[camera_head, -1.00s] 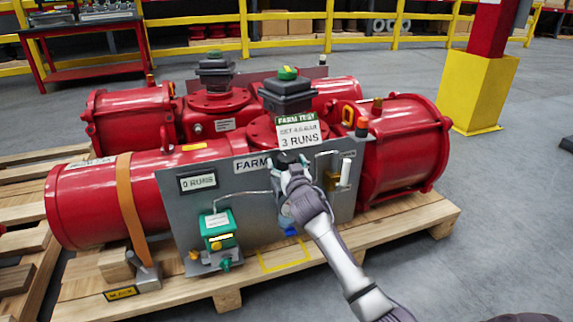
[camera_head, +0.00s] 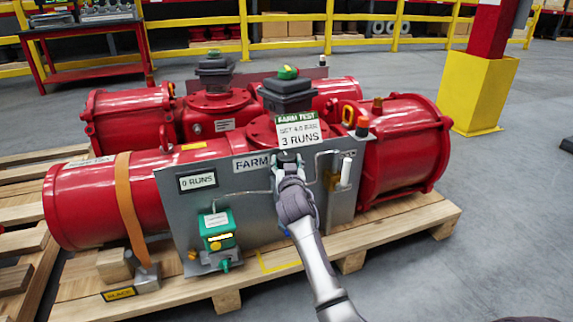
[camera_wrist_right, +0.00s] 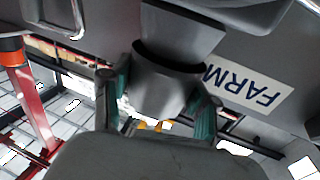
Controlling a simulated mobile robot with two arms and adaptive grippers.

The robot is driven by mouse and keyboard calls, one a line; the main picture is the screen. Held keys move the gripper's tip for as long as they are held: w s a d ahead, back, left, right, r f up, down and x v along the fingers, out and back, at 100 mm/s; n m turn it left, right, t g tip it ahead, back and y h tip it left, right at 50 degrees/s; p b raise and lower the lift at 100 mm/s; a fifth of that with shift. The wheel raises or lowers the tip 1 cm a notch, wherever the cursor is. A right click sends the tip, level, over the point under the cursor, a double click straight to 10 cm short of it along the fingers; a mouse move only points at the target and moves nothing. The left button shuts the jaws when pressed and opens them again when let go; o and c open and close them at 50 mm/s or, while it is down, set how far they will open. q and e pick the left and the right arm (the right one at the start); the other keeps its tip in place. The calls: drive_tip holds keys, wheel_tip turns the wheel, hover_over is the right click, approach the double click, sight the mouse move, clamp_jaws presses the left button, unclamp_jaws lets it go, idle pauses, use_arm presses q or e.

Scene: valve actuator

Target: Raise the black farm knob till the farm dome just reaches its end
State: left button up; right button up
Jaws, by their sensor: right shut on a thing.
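The black farm knob (camera_head: 288,157) is on the grey panel (camera_head: 250,207), beside the FARM label (camera_head: 250,163). My right gripper (camera_head: 287,170) covers part of the knob from the front. In the right wrist view, the dark knob (camera_wrist_right: 165,85) sits between the two teal-padded fingers of my right gripper (camera_wrist_right: 160,105), which is shut on it. The FARM label (camera_wrist_right: 252,88) appears upside down beside it. The farm dome (camera_head: 288,72) is green with a yellow mark, on top of the dark box above the panel. My left gripper is out of view.
A sign reading FARM TEST, 3 RUNS (camera_head: 298,130) stands above the knob. A counter (camera_head: 197,180) reads 0 RUNS. A green box (camera_head: 217,230) is lower left, and a white-handled lever (camera_head: 346,172) is close on the right. Red actuators rest on a wooden pallet (camera_head: 400,232).

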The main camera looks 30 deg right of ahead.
drive_tip(key=o, duration=1.2)
drive_tip(key=v, duration=1.2)
